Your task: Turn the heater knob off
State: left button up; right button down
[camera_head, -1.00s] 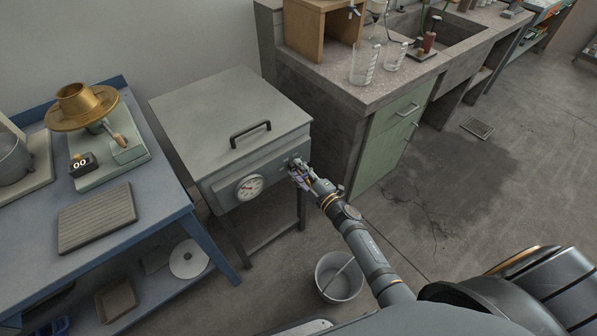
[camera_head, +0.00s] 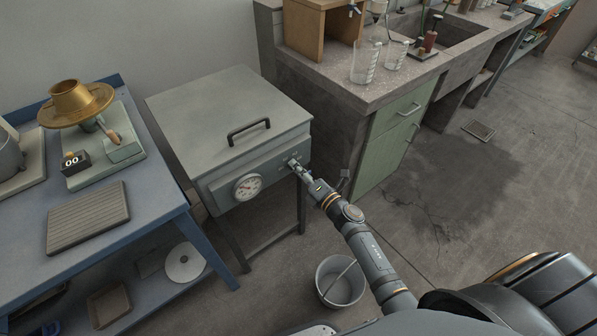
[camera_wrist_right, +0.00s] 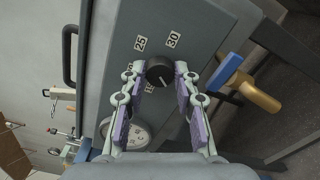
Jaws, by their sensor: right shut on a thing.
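The heater (camera_head: 225,120) is a grey box with a top handle, on legs between the blue table and the concrete bench. Its black round knob (camera_wrist_right: 159,70) is on the front panel, with labels 25 and 30 near it in the wrist view and another label partly hidden. My right gripper (camera_head: 296,166) is at the panel's right end. In the wrist view its two purple-padded fingers are shut on the knob, one on each side. The knob is mostly hidden by the gripper in the head view. My left gripper is not in view.
A round dial gauge (camera_head: 248,187) is on the panel left of the gripper. A bucket (camera_head: 340,281) stands on the floor below my right arm. The blue table (camera_head: 150,215) is to the left; the concrete bench (camera_head: 400,88) with glass beakers is to the right.

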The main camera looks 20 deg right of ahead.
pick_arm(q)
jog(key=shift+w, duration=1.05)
pick_arm(e)
jog(key=shift+f+n, duration=0.15)
jog(key=shift+n, duration=0.65)
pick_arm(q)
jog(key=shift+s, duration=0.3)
pick_arm(e)
jog(key=c, duration=1)
grip_release()
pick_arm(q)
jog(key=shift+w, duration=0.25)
pick_arm(e)
jog(key=v, duration=1.2)
